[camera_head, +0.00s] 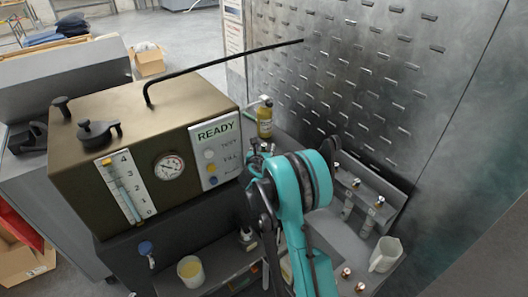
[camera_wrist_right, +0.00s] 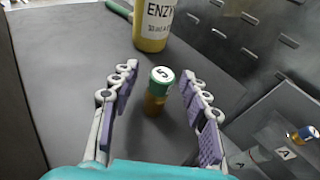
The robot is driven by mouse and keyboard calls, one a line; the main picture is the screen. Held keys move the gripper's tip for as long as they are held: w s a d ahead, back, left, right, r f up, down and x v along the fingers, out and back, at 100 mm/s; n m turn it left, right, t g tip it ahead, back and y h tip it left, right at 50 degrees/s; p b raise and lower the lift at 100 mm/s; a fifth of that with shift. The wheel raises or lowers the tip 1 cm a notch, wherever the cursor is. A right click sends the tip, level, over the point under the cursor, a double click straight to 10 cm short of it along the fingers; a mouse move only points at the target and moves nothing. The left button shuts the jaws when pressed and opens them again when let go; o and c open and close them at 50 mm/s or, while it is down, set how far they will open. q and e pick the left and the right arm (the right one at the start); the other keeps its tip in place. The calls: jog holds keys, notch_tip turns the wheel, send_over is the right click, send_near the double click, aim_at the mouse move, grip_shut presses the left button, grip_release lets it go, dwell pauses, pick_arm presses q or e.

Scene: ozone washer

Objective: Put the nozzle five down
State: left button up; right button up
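Nozzle five (camera_wrist_right: 158,84) is a small brass piece with a green collar and a white top marked "5". In the right wrist view it stands upright on the dark grey surface (camera_wrist_right: 75,50). My right gripper (camera_wrist_right: 158,70) is open, its purple-padded fingers on either side of the nozzle with gaps visible on both sides. In the head view my right gripper (camera_head: 259,158) is beside the machine's READY panel, close to the yellow bottle; the nozzle cannot be made out there. My left gripper is not in view.
A yellow enzyme bottle (camera_wrist_right: 153,25) stands just beyond the nozzle. The brown READY machine (camera_head: 130,110) is to the left. A slotted metal wall (camera_head: 370,70) rises behind. A rack (camera_head: 362,195) with brass-tipped pieces and a white jug (camera_head: 385,254) are to the right.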

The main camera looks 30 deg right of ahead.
grip_shut()
jog(key=shift+r, duration=0.15)
